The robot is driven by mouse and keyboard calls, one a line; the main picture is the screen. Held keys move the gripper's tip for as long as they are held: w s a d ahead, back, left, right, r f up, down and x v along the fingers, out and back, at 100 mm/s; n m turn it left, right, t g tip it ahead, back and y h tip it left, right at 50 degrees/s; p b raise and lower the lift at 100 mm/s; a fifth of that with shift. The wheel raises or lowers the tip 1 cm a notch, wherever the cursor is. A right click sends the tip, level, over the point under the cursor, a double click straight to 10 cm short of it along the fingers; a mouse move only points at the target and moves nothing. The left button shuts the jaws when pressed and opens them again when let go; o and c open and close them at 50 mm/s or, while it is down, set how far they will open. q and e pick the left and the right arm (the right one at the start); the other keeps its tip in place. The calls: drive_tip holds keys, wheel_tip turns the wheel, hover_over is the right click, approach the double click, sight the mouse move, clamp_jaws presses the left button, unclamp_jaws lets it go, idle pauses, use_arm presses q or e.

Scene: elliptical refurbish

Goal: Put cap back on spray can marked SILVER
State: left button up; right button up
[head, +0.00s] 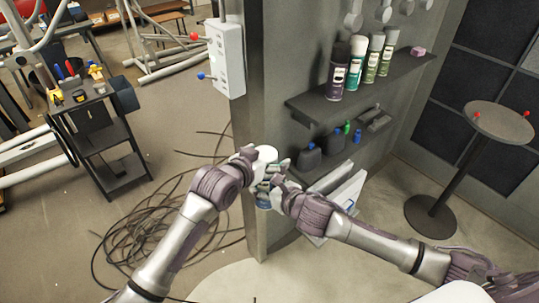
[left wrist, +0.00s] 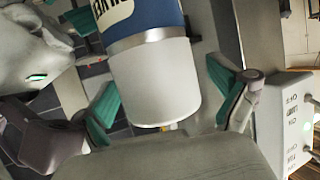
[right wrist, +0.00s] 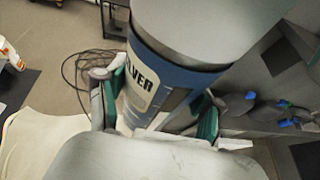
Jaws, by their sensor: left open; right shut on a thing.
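The blue spray can (head: 263,196) is upright in my right gripper (head: 278,180), in front of the shelf unit. Its label, partly readable as SILVER, shows in the right wrist view (right wrist: 141,88), between the fingers of my right gripper (right wrist: 155,102). The white cap (left wrist: 158,85) is on the can's top end, against the metal rim, with no clear gap visible. It also shows in the head view (head: 266,152). My left gripper (left wrist: 172,100) is open, with one finger on each side of the cap. In the head view, the hands hide much of the can.
Several capped spray cans (head: 356,62) stand on the upper shelf (head: 322,105). Small bottles (head: 310,157) stand on the lower shelf. A switch box (head: 228,60) is on the panel edge. Coiled cable (head: 150,235) lies on the floor at left. A round table (head: 497,122) stands at right.

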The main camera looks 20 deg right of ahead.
use_arm(q)
drive_tip(key=shift+v, duration=1.15)
use_arm(e)
drive_tip(key=shift+w+d, duration=0.15)
drive_tip(key=shift+d, duration=0.15)
use_arm(q)
drive_tip(key=shift+s+a+r, duration=0.2)
drive_tip(key=shift+s+a, duration=0.25)
drive_tip(key=shift+s, duration=0.05)
drive_tip(key=shift+c, duration=1.2)
use_arm(e)
drive_tip(key=shift+w+d, duration=0.1)
drive_tip(key=shift+d, duration=0.05)
use_arm(q)
drive_tip(key=shift+s+a, duration=0.15)
drive_tip(key=shift+a, duration=0.1)
drive_tip(key=shift+o, duration=1.2)
drive_tip(key=shift+s+a+r, duration=0.25)
drive_tip(key=shift+s+r, duration=0.05)
drive_tip(key=shift+s+a+r, duration=0.2)
drive_tip(key=shift+s+a, duration=0.05)
use_arm(e)
drive_tip(key=shift+a, duration=0.25)
